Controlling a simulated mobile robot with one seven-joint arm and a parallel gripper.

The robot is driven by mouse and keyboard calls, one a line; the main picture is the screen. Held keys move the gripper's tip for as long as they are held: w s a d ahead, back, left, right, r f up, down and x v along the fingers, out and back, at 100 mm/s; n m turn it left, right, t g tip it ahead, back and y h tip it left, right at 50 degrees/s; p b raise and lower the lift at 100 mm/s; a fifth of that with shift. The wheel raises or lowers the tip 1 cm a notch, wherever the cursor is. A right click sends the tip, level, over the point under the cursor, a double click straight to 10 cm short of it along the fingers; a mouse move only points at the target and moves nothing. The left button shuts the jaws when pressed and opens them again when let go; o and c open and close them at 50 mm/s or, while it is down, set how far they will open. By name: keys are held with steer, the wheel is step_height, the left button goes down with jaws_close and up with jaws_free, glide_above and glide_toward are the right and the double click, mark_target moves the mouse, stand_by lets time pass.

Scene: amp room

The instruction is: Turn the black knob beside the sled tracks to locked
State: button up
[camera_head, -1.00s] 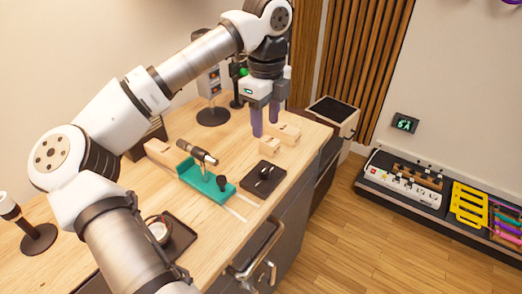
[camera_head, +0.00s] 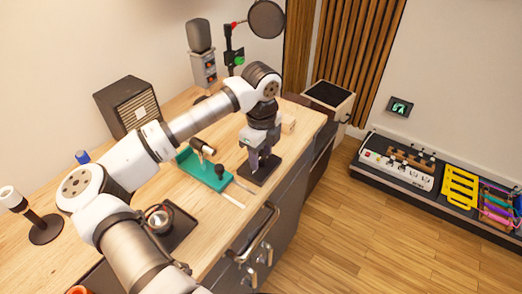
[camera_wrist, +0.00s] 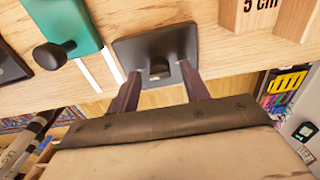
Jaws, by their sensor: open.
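A black square plate (camera_head: 256,179) lies on the wooden bench, right of the white sled tracks (camera_head: 232,199). In the wrist view the plate (camera_wrist: 142,47) carries a small black knob (camera_wrist: 158,70). My gripper (camera_wrist: 160,74) is open, its two dark fingers on either side of this knob; I cannot tell whether they touch it. In the head view my gripper (camera_head: 262,163) points down over the plate and hides the knob. The teal sled (camera_head: 205,171) with its own round black knob (camera_wrist: 49,55) sits left of the plate. I cannot read any lock marking.
Wooden blocks (camera_wrist: 290,18), one marked "5 cm", stand beyond the plate. A dark tray (camera_head: 181,230) with a round metal item lies nearer on the bench. The bench's front edge with drawer handles (camera_head: 255,236) is close to the plate.

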steer(key=shift+f, duration=0.1)
steer(key=c, duration=1)
